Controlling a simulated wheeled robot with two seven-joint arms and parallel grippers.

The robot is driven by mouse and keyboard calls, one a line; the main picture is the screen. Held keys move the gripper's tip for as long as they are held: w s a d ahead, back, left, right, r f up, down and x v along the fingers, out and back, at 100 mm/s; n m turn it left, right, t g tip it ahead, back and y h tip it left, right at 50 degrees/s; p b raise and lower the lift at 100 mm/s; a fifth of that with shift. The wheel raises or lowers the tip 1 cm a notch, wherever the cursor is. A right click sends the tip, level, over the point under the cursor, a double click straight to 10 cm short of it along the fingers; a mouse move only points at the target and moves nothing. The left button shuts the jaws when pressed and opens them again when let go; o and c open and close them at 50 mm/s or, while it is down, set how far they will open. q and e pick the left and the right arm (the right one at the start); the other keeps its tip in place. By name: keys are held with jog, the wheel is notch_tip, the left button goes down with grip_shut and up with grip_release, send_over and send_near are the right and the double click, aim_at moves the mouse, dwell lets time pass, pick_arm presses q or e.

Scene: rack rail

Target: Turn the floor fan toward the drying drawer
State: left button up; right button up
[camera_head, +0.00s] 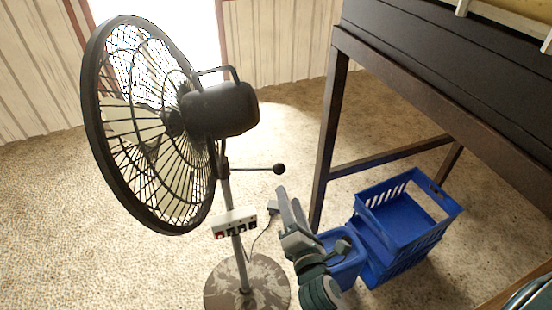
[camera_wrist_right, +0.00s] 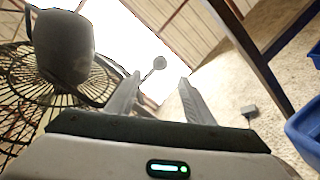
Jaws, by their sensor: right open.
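The floor fan (camera_head: 222,110) stands on a round mottled base (camera_head: 247,285) at the left, its caged head facing left. A thin rod with a dark ball knob (camera_head: 279,169) sticks out to the right from its pole. My right gripper (camera_head: 281,199) is open just below and right of the knob. In the right wrist view the knob (camera_wrist_right: 159,62) shows beyond and between the open fingers (camera_wrist_right: 158,98), apart from them. The fan motor housing (camera_wrist_right: 63,45) is at upper left there. My left gripper is not in view. I cannot make out a drying drawer for certain.
A dark table-like frame (camera_head: 330,130) stands at the right, with stacked blue crates (camera_head: 408,215) and a blue bin (camera_head: 345,262) under it. A control box (camera_head: 234,222) with a cord is on the fan pole. Carpet (camera_head: 60,220) at left is clear.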

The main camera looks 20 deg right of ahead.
aim_at(281, 173)
jog(key=w, duration=0.4)
jog(key=w+d+p, duration=0.1)
jog(key=w, duration=0.3)
jog(key=w+p, duration=0.1)
jog(key=w, duration=0.3)
jog(key=shift+w+d+r, duration=0.1)
jog(key=shift+w+d, duration=0.1)
jog(key=shift+w, duration=0.1)
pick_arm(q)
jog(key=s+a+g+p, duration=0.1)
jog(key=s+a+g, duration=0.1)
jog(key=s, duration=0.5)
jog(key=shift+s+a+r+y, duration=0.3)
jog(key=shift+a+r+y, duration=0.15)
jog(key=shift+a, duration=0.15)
pick_arm(e)
jog(key=w, duration=0.3)
jog(key=shift+w+d, duration=0.2)
jog(key=shift+w, duration=0.15)
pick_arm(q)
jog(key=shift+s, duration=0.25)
pick_arm(e)
grip_shut()
